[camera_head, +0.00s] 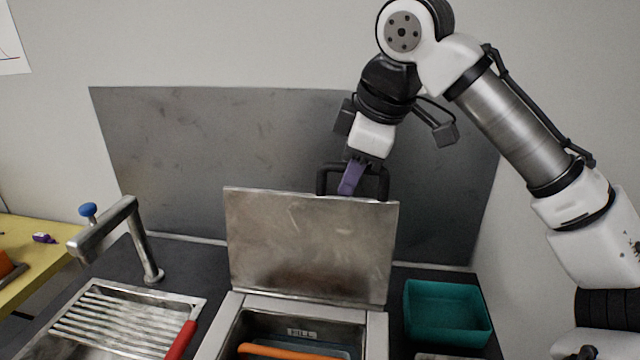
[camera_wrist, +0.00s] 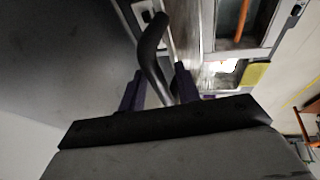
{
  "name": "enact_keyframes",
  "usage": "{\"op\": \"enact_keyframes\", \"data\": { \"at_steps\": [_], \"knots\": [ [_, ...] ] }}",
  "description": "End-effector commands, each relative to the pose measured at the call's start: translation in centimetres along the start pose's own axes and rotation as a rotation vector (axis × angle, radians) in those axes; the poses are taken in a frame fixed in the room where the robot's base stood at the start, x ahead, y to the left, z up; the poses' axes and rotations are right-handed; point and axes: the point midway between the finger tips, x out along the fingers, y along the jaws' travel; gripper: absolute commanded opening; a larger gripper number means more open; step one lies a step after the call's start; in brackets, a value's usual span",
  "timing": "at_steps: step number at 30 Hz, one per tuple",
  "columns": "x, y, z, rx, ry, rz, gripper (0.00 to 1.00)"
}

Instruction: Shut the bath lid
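The bath lid (camera_head: 310,245) is a grey metal plate standing upright, open, at the back of the bath (camera_head: 376,335). A black handle (camera_head: 325,180) sits along its top edge, and it also shows as a dark curved bar in the wrist view (camera_wrist: 150,45). My gripper (camera_head: 349,180) is at this handle, pointing down. In the wrist view its purple fingers (camera_wrist: 159,72) stand on either side of the bar, with small gaps showing, so it looks open around the handle. The far finger is hidden in the head view.
An orange bar (camera_head: 285,351) lies in the bath. A teal bin (camera_head: 447,313) stands to the right. A metal tap (camera_head: 140,240) and a ribbed drain tray (camera_head: 120,318) with a red handle (camera_head: 181,340) are left. A grey panel (camera_head: 220,140) rises behind.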

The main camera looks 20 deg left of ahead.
Motion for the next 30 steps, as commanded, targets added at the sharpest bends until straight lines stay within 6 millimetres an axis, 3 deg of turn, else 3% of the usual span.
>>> {"op": "enact_keyframes", "data": {
  "at_steps": [2, 9, 17, 30],
  "knots": [
    [0.0, 0.0, 0.0, 0.0, 0.0, 0.0, 0.33],
    [0.0, 0.0, 0.0, 0.0, 0.0, 0.0, 0.05],
    [-0.2, -0.4, 0.0, 0.0, 0.001, 0.0, 0.05],
    [-1.2, -3.2, -0.1, -0.002, 0.0, -0.001, 0.05]
  ]
}}
